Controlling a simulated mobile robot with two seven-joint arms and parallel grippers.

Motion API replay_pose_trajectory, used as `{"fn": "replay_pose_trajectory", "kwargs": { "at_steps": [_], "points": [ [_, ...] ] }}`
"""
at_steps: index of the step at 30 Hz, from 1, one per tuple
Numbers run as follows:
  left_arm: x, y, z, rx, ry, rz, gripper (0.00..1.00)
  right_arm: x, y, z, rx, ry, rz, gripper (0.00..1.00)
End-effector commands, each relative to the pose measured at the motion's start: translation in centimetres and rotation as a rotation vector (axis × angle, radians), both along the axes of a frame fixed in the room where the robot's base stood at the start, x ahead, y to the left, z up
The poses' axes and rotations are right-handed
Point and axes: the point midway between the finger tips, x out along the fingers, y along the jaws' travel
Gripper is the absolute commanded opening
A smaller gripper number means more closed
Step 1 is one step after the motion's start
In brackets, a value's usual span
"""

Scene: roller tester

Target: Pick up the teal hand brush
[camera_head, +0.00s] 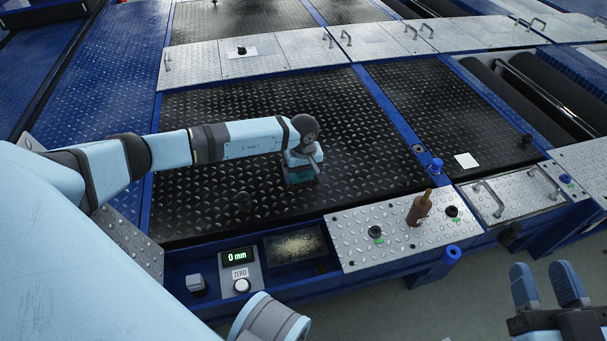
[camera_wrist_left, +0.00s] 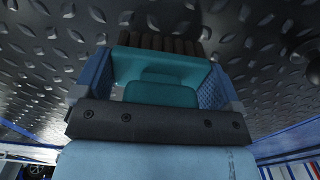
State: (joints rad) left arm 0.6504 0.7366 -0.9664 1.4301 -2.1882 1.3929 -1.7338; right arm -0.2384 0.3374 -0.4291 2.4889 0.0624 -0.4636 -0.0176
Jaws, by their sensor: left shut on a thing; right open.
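The teal hand brush (camera_head: 300,174) is at the end of my left arm, over the black diamond plate. In the left wrist view the teal brush (camera_wrist_left: 160,68) sits between the two blue fingers, with dark bristles showing at its far side. My left gripper (camera_head: 305,160) is shut on it. Whether the bristles touch the plate cannot be told. My right gripper (camera_head: 549,287) is open and empty at the lower right, over the floor.
A brown bottle (camera_head: 418,209) stands on the silver tread plate (camera_head: 350,250) with black knobs. A display reading 0 mm (camera_head: 237,256) and a tray of debris (camera_head: 295,246) are at the front. A white card (camera_head: 466,160) lies right. The black plate (camera_head: 200,190) is mostly clear.

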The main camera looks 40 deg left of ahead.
Motion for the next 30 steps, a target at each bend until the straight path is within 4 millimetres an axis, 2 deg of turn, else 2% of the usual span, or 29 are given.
{"fn": "replay_pose_trajectory", "kwargs": {
  "at_steps": [6, 9, 15, 18, 24, 30],
  "points": [
    [0.1, 0.1, 4.8, 0.001, -0.005, 0.000, 0.64, -0.3, 0.4, 1.1, 0.051, 0.081, 0.006, 0.43],
    [0.1, 0.1, 7.8, 0.001, -0.005, -0.001, 0.64, -1.5, 0.8, 0.1, 0.108, 0.191, 0.004, 0.43],
    [0.1, 0.1, 13.5, 0.001, -0.005, -0.001, 0.64, -2.6, 1.6, -0.1, 0.185, 0.322, 0.011, 0.43],
    [0.1, 0.1, 15.7, 0.001, -0.003, 0.000, 0.64, -2.9, 1.7, 0.0, 0.208, 0.348, 0.011, 0.43],
    [0.0, 0.1, 18.3, 0.000, -0.001, 0.000, 0.64, -3.0, 1.7, 0.9, 0.236, 0.328, 0.006, 0.43],
    [0.0, 0.0, 19.1, 0.001, -0.001, 0.000, 0.64, -3.0, 1.7, 1.3, 0.243, 0.312, 0.005, 0.43]
  ]
}}
